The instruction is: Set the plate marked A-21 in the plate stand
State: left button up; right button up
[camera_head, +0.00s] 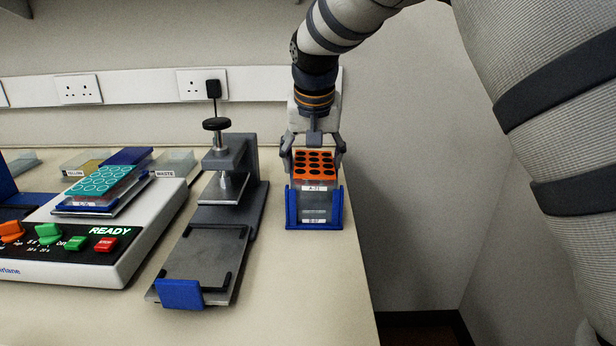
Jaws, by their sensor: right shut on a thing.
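A plate with an orange top and dark round wells (315,165) stands upright at the right end of the bench. A small white label on its front appears to read A-21, though the print is tiny. Its lower part sits between the walls of the blue plate stand (293,212); whether it rests on the stand's bottom I cannot tell. My right gripper (314,150) comes down from above, with a finger on each side of the plate, shut on its upper part. My left gripper is not in view.
A grey clamp press (232,180) with a black knob stands left of the stand. Further left, a white machine (140,235) showing READY bears a plate with a teal top (101,180). The bench's right edge is close to the stand.

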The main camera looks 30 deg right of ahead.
aim_at(314, 194)
jog(key=f, duration=0.4)
jog(key=shift+w+d+f, duration=0.1)
jog(key=shift+d+f, duration=0.15)
jog(key=shift+f, duration=0.05)
jog(key=shift+r, duration=0.1)
jog(key=o, duration=1.7)
jog(key=v, duration=1.2)
jog(key=shift+w+r, duration=0.1)
